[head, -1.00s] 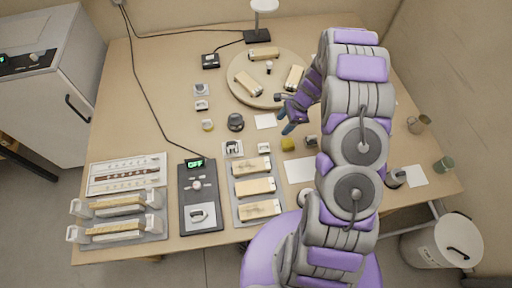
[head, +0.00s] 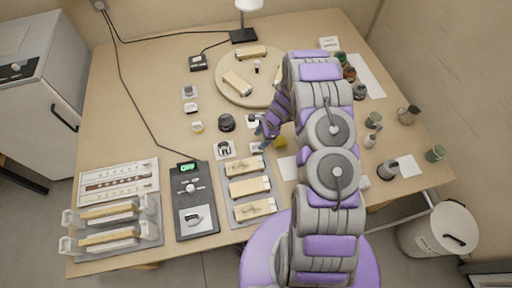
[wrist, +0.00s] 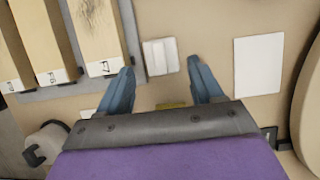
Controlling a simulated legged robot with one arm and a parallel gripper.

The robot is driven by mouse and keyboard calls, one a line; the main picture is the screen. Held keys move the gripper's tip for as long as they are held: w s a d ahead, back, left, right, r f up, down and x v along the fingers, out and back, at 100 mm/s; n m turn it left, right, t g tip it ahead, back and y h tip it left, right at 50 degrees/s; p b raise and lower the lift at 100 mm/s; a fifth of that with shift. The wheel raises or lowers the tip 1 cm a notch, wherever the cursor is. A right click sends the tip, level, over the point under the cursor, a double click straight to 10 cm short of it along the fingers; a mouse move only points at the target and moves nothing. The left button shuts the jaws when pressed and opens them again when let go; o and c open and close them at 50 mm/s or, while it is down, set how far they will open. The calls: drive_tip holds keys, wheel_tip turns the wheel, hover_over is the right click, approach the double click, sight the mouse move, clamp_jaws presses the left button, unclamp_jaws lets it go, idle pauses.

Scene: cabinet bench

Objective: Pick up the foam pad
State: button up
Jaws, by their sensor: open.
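A small yellow block (head: 280,141), which looks like the foam pad, lies on the bench right of the upper wooden block, partly behind my arm. In the wrist view a yellow strip of it (wrist: 170,105) shows between the bases of my fingers, mostly hidden by the gripper body. My gripper (head: 264,133) is open and empty, with its blue fingers apart above the bench. In the wrist view the fingertips (wrist: 160,66) reach past the yellow strip, towards a small white two-part item (wrist: 160,56).
A grey tray with wooden blocks (head: 248,187) lies left of my gripper. A white sheet (wrist: 258,65) lies flat to the right in the wrist view. A round wooden board (head: 215,88) with more blocks stands behind. Cups and jars (head: 409,115) stand on the right.

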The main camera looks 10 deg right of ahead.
sight(257, 143)
drive_tip(key=x, duration=0.5)
drive_tip(key=shift+w+a, duration=0.1)
drive_tip(key=shift+r, duration=0.1)
drive_tip(key=shift+c, duration=0.4)
drive_tip(key=c, duration=0.8)
drive_tip(key=shift+r, duration=0.1)
wheel_tip(257, 143, up, 10)
drive_tip(key=shift+f, duration=0.1)
